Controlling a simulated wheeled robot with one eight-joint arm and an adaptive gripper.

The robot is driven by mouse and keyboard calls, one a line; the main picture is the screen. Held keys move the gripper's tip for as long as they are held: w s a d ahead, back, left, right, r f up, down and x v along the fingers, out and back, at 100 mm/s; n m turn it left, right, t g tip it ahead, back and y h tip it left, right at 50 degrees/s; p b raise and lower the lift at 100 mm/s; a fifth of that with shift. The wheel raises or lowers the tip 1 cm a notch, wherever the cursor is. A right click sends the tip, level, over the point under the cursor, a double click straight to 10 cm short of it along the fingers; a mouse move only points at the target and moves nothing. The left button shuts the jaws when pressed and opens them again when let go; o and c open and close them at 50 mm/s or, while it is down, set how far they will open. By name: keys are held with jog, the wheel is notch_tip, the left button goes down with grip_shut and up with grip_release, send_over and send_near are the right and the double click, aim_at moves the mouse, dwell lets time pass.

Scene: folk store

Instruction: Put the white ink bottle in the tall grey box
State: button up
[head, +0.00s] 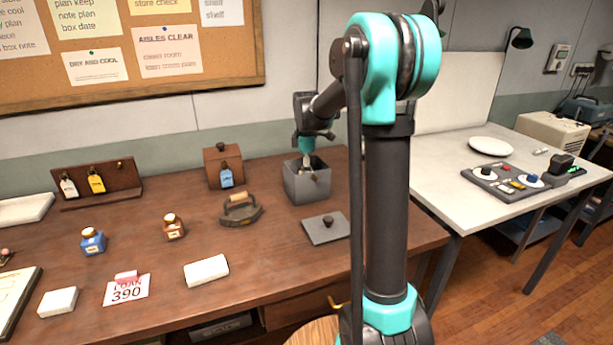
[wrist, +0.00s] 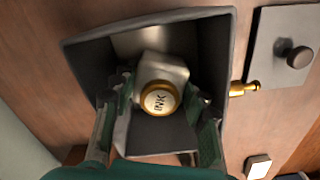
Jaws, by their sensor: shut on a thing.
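The white ink bottle (wrist: 163,72) has a gold cap marked "INK" and shows in the wrist view, between the fingers of my gripper (wrist: 160,93). The fingers are shut on it. The bottle is within the opening of the tall grey box (wrist: 85,62); I cannot tell whether it touches the floor of the box. In the head view the open grey box (head: 307,188) stands upright at the back of the brown desk. My gripper (head: 307,161) points down into it, and the bottle is mostly hidden there.
A grey lid (head: 325,231) with a knob lies in front of the box. A flat iron (head: 241,210) and a brown wooden box (head: 221,167) stand to its left. A blue ink bottle (head: 92,241) and a brown ink bottle (head: 174,228) stand farther left.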

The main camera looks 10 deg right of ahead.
jog(key=shift+f, duration=0.1)
jog(key=o, duration=0.9)
notch_tip(320, 180, up, 12)
jog(key=shift+r, duration=0.15)
